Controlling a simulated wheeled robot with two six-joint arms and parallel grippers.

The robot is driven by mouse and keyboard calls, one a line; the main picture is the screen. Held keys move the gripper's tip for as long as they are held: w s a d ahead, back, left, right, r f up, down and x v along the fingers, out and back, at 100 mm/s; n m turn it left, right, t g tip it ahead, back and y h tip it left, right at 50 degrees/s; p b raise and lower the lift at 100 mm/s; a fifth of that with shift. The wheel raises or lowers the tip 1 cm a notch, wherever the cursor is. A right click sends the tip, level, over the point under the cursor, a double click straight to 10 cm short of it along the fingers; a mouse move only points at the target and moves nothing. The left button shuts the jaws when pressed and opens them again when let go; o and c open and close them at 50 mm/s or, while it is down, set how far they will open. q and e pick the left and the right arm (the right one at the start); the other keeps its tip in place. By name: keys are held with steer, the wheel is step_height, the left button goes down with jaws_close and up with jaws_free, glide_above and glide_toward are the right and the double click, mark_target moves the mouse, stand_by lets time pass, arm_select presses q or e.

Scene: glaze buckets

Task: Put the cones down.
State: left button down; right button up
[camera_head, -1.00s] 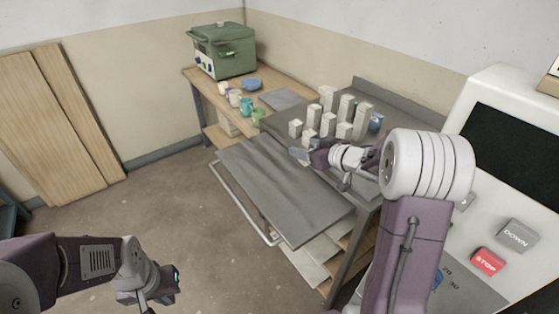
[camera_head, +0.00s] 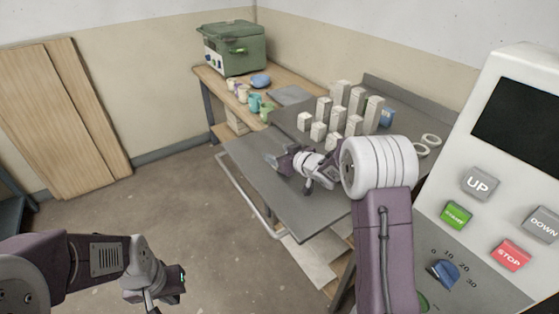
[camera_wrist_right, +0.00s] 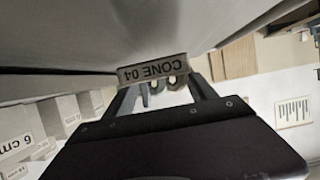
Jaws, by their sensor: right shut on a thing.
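My right gripper (camera_head: 279,163) is over the left part of the grey metal table (camera_head: 308,212). In the right wrist view its two fingers are shut on a small block, the cones (camera_wrist_right: 152,70), with a label reading "CONE 04" upside down. Small pale rounded shapes show just below the label. A large grey surface fills the top of that view, close to the block; I cannot tell whether they touch. My left gripper (camera_head: 168,289) hangs at the lower left over the floor, away from the table; its jaws are not clear.
Several pale blocks (camera_head: 338,118) of different heights stand at the table's back, with a blue cup (camera_head: 387,117) and white rings (camera_head: 431,140) beside them. A wooden bench (camera_head: 222,90) holds a green kiln (camera_head: 232,49) and mugs (camera_head: 254,102). A control panel (camera_head: 480,210) stands at right.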

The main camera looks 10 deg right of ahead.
steer(key=shift+f, duration=0.95)
arm_select(q)
steer(key=shift+f, duration=0.35)
arm_select(e)
steer(key=shift+w, duration=0.1)
steer(key=shift+f, duration=0.1)
steer(key=o, duration=1.4)
arm_select(q)
steer(key=shift+f, duration=0.1)
